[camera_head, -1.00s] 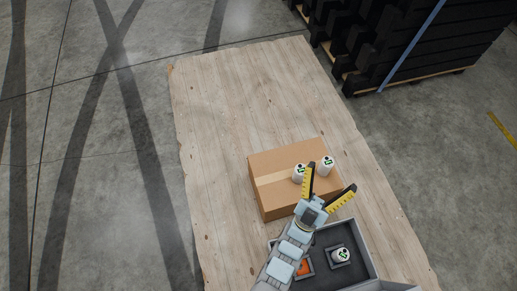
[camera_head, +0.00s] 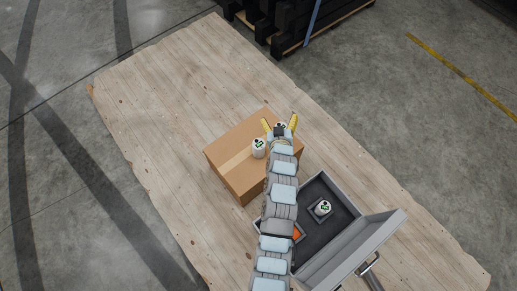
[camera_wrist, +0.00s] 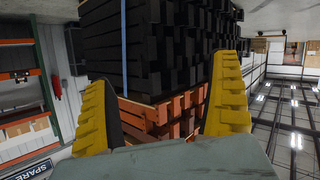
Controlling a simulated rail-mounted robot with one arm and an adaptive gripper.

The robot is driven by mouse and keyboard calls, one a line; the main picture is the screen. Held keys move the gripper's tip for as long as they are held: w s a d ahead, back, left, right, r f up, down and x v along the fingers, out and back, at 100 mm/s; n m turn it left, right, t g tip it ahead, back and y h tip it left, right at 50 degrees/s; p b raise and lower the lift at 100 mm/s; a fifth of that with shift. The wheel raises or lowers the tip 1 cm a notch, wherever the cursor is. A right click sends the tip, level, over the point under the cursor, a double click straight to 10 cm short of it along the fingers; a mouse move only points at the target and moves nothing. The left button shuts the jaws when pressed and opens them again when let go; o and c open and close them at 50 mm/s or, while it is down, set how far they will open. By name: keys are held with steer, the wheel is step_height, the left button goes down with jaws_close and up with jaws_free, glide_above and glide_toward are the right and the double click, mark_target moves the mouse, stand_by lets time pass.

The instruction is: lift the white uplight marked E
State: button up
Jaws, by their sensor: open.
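Two white uplights with dark and green marks stand on a cardboard box (camera_head: 232,160) in the head view. One uplight (camera_head: 259,149) is left of my gripper. The other uplight (camera_head: 281,126) shows behind or between my fingers, partly hidden. A third white uplight (camera_head: 323,208) sits in a dark holder in the grey tote. The letters are too small to read. My gripper (camera_head: 279,121) is open above the box's far side. In the wrist view the yellow fingers are apart, with no uplight between them (camera_wrist: 160,78); I cannot tell its height over the uplight.
The open grey tote (camera_head: 340,255) is right of my arm and holds an orange item (camera_head: 297,233). The box and tote are on a wooden sheet (camera_head: 155,110). Strapped black stacks (camera_head: 290,22) stand beyond. The sheet's far left is clear.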

step_height(320, 180, down, 5)
steer(key=s+a+n+g+y, duration=0.1)
steer(key=s+g, duration=0.1)
steer(key=g, duration=0.2)
steer(key=n+g+y, duration=0.2)
steer(key=n+g, duration=0.1)
steer(key=g, duration=0.1)
glide_toward(259, 145)
steer(key=shift+g, duration=0.3)
steer(key=b+x, duration=0.4)
steer(key=x, duration=0.2)
steer(key=shift+b, duration=0.3)
steer(key=shift+w+f, duration=0.15)
steer(key=shift+f, duration=0.1)
steer(key=shift+w+b+x, duration=0.15)
steer(key=shift+b+x, duration=0.55)
steer(key=shift+x, duration=0.55)
steer(key=shift+w+b+x, duration=0.15)
steer(key=shift+b+x, duration=0.5)
steer(key=shift+x, duration=0.55)
steer(key=shift+d, duration=0.1)
steer(key=c, duration=1.4)
steer(key=shift+o, duration=0.2)
